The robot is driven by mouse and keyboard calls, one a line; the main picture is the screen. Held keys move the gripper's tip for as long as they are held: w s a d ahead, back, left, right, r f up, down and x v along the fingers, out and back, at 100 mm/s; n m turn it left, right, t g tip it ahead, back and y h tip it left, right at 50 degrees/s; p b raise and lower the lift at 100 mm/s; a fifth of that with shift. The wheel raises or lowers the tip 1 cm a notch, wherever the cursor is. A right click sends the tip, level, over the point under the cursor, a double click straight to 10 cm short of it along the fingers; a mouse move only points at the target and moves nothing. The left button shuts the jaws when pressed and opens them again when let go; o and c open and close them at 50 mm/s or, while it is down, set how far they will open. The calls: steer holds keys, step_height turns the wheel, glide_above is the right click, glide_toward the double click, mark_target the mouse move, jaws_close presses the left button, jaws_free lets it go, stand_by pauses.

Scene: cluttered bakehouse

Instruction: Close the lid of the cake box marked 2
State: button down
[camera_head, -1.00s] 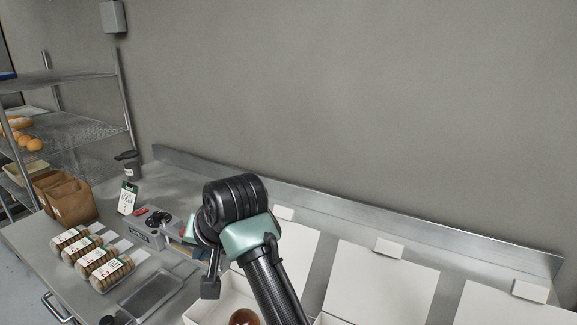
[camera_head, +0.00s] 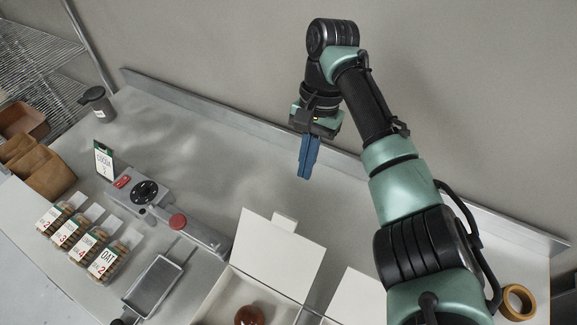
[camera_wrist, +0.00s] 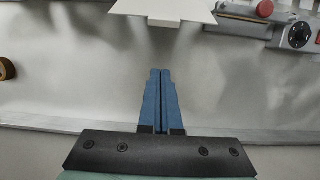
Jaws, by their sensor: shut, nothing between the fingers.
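An open white cake box (camera_head: 226,290) stands at the bottom of the head view with a glossy brown round cake (camera_head: 250,316) in it. Its lid (camera_head: 278,254) is raised, with a tab on the far edge. The lid also shows at the top of the wrist view (camera_wrist: 172,8). A second white lid (camera_head: 351,296) stands to its right, partly behind my arm. No box number is visible. My gripper (camera_head: 305,176), with blue fingers, is shut and empty above the counter behind the first lid, apart from it. The fingers also show in the wrist view (camera_wrist: 160,72).
A sealing device (camera_head: 150,196) with a dial and red knob stands left of the box. Labelled cookie packs (camera_head: 85,242), a dark tray (camera_head: 153,285), a grey jug (camera_head: 97,103) and a tape roll (camera_head: 517,302) are on the counter. The back counter is clear.

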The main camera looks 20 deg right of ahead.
steer(key=s+a+f+p, duration=0.1)
steer(key=s+a+f, duration=0.2)
steer(key=f, duration=0.4)
steer(key=shift+s+a+p, duration=0.3)
steer(key=shift+s+a, duration=0.1)
steer(key=shift+a, duration=0.5)
steer(key=shift+w, duration=0.1)
